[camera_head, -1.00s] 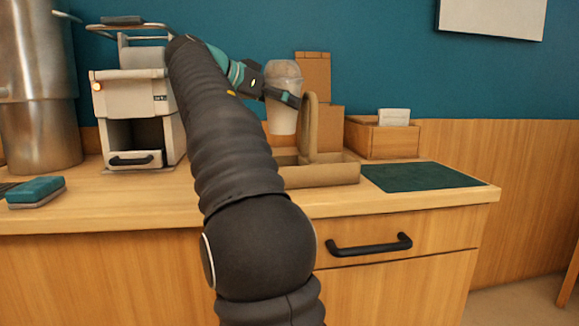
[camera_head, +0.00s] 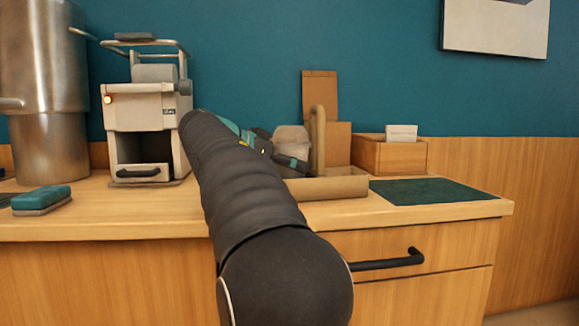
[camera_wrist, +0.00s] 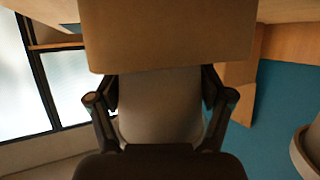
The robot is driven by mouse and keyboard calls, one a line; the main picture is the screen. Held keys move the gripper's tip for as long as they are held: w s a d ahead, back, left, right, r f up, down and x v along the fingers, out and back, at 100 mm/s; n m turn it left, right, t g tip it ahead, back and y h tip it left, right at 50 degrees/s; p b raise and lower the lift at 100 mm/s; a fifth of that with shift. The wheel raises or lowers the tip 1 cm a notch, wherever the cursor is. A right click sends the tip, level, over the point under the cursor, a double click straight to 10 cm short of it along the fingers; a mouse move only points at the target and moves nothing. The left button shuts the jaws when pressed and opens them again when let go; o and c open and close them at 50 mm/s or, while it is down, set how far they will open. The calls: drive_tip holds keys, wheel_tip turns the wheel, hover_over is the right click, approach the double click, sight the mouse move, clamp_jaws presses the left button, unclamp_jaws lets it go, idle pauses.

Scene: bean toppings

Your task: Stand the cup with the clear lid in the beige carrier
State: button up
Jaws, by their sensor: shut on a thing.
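The cup with the clear lid (camera_head: 291,138) shows in the head view just left of the upright handle of the beige carrier (camera_head: 335,187). My gripper (camera_head: 289,162) is shut on the cup. The cup looks upright and low over the carrier's left part; its base is hidden, so I cannot tell whether it touches the carrier's floor. In the wrist view the pale cup (camera_wrist: 160,105) sits between the two fingers of my gripper (camera_wrist: 160,112). A broad beige panel, apparently part of the carrier, covers the top middle there.
A brown paper bag (camera_head: 320,95) stands behind the carrier. A wooden box (camera_head: 390,157) with white contents and a dark green mat (camera_head: 435,190) lie to the right. A coffee machine (camera_head: 140,125) and a teal sponge (camera_head: 41,199) are at the left.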

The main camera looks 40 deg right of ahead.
drive_tip(key=shift+f, duration=0.1)
drive_tip(key=o, duration=0.8)
drive_tip(key=shift+c, duration=0.2)
drive_tip(key=shift+r, duration=0.2)
drive_tip(key=p+v, duration=0.1)
drive_tip(key=v, duration=1.1)
